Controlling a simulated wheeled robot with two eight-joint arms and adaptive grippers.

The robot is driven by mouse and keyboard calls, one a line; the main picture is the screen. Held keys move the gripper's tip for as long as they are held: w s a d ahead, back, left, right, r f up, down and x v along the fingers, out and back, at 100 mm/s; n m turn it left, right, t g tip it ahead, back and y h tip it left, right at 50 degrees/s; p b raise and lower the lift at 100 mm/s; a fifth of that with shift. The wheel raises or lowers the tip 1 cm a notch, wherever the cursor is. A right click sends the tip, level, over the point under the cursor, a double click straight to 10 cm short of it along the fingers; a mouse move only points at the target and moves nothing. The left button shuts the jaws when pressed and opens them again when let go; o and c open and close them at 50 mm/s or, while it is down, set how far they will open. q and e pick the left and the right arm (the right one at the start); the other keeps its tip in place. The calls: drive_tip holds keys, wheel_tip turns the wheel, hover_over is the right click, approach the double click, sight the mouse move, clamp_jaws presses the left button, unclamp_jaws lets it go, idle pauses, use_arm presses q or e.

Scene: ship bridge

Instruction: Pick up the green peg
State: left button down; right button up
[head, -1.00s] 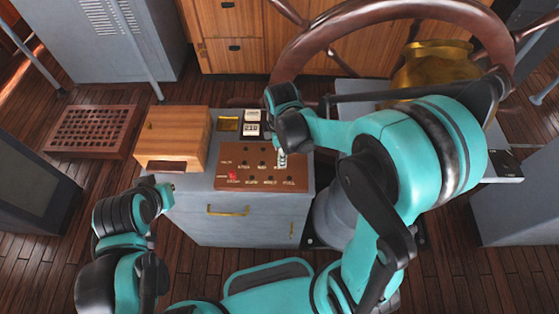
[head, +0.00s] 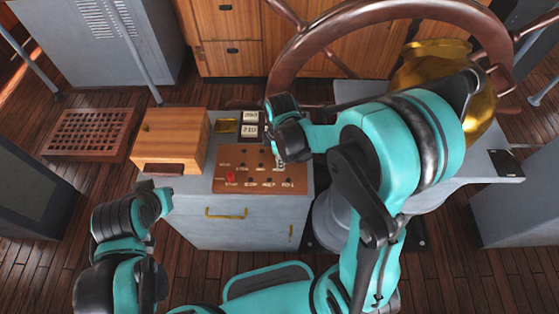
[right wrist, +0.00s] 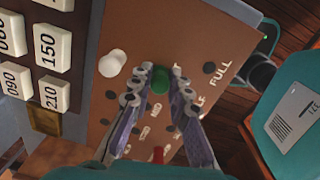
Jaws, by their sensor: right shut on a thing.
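The green peg (right wrist: 160,80) shows in the right wrist view between the two fingertips of my right gripper (right wrist: 157,82), which is shut on it. It is over the brown peg board (right wrist: 120,25); I cannot tell whether its lower end is still in a hole. In the head view my right gripper is over the right part of the board (head: 222,185), mostly hidden by my wrist, and the green peg cannot be made out. My left gripper is low at the left, beside the grey cabinet; its fingers are not clear.
A red peg (head: 230,176) and, in the right wrist view, a white peg (right wrist: 112,63) stand on the board. A wooden box (head: 172,137) and number tiles (head: 250,131) sit beside it on the cabinet (head: 215,232). The ship's wheel (head: 285,60) rises behind.

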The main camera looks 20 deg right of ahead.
drive_tip(key=shift+r, duration=0.5)
drive_tip(key=r, duration=0.1)
drive_tip(key=r+p, duration=0.1)
drive_tip(key=r, duration=0.1)
drive_tip(key=shift+s+d+r+p, duration=0.25)
drive_tip(key=shift+r+p, duration=0.1)
drive_tip(key=shift+r, duration=0.05)
drive_tip(key=s+d+r+p, duration=0.2)
drive_tip(key=s+d+r, duration=0.4)
drive_tip(key=s+d, duration=0.1)
drive_tip(key=w+a+f+n+p, duration=0.35)
drive_tip(key=w+a+n, duration=0.25)
drive_tip(key=w+a, duration=0.5)
drive_tip(key=shift+s+a+f+b, duration=0.3)
drive_tip(key=shift+a+f+b, duration=0.15)
drive_tip(key=shift+f, duration=0.25)
drive_tip(key=shift+s+a+f+b, duration=0.3)
drive_tip(key=shift+f+b, duration=0.1)
drive_tip(key=shift+f, duration=0.3)
drive_tip(key=shift+s+a+f+b, duration=0.3)
drive_tip(key=shift+a+f+b, duration=0.15)
drive_tip(key=shift+f, duration=0.25)
drive_tip(key=shift+f+b, duration=0.15)
drive_tip(key=shift+b, duration=0.25)
drive_tip(key=shift+f, duration=0.15)
